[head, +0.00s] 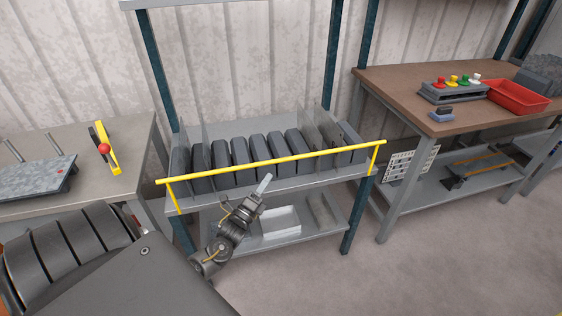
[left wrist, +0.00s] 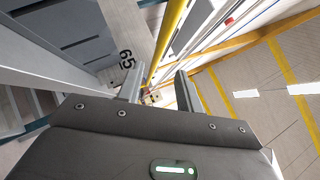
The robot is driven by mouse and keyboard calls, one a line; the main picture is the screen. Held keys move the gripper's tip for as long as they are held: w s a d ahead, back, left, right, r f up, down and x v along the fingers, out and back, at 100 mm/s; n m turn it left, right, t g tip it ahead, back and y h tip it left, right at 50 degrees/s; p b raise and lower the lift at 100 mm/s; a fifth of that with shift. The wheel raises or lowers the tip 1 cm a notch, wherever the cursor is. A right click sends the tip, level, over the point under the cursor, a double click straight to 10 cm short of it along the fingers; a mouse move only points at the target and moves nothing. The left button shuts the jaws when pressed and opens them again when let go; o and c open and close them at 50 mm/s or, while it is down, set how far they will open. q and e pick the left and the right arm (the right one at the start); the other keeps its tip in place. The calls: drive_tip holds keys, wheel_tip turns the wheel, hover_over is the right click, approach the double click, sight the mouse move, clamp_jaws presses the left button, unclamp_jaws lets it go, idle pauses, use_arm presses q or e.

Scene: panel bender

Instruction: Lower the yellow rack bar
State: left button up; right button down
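The yellow rack bar (head: 320,154) runs across the front of the grey rack shelf (head: 310,179). It is raised, standing above the shelf edge on a short yellow arm at each end. My left gripper (head: 264,184) is in front of the rack, just below the middle of the bar. In the left wrist view its two fingers (left wrist: 158,88) are apart, with nothing clamped between them. The yellow bar (left wrist: 172,38) shows there beyond the gap between the fingertips; I cannot tell whether it touches them. My right gripper is not in view.
Several dark grey tool blocks (head: 243,160) stand in a row behind the bar. A lower shelf holds a light tray (head: 281,220). A workbench (head: 400,95) with a red bin (head: 518,96) stands right; another table (head: 70,160) stands left. The floor front right is clear.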

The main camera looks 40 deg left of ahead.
sight(281, 159)
use_arm(q)
drive_tip(key=p+x, duration=0.1)
drive_tip(key=x, duration=0.7)
drive_tip(key=shift+w+r+p, duration=0.1)
drive_tip(key=shift+w+p, duration=0.25)
drive_tip(key=shift+w+r, duration=0.1)
drive_tip(key=shift+w, duration=0.3)
clamp_jaws()
